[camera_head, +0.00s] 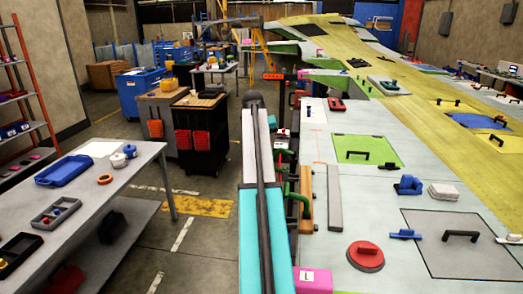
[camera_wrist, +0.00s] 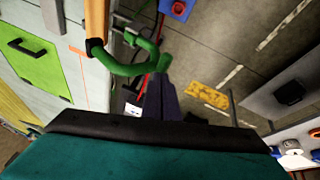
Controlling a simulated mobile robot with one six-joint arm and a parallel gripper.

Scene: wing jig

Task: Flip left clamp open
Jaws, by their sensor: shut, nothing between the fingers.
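A green clamp (camera_wrist: 140,58) with a curved loop handle shows in the wrist view, at the wing's edge beside a wooden strip (camera_wrist: 97,18). In the head view, green clamp parts (camera_head: 305,183) show at the same edge, partly hidden by my arm. I cannot tell whether the clamp is open. My gripper (camera_wrist: 162,80) shows as dark purple fingers in the wrist view. It is shut and empty, its tips close to the loop's lower right end. I cannot tell whether they touch. The gripper is not clear in the head view. A pink tag marked L (camera_head: 313,279) is at the near edge.
The wing panel (camera_head: 315,150) lies to the right with a grey bar (camera_head: 334,198), red disc (camera_head: 365,256) and blue tool (camera_head: 408,185). A grey table (camera_head: 120,190) stands at left. A black cart (camera_head: 200,130) stands ahead. Open floor lies between table and wing.

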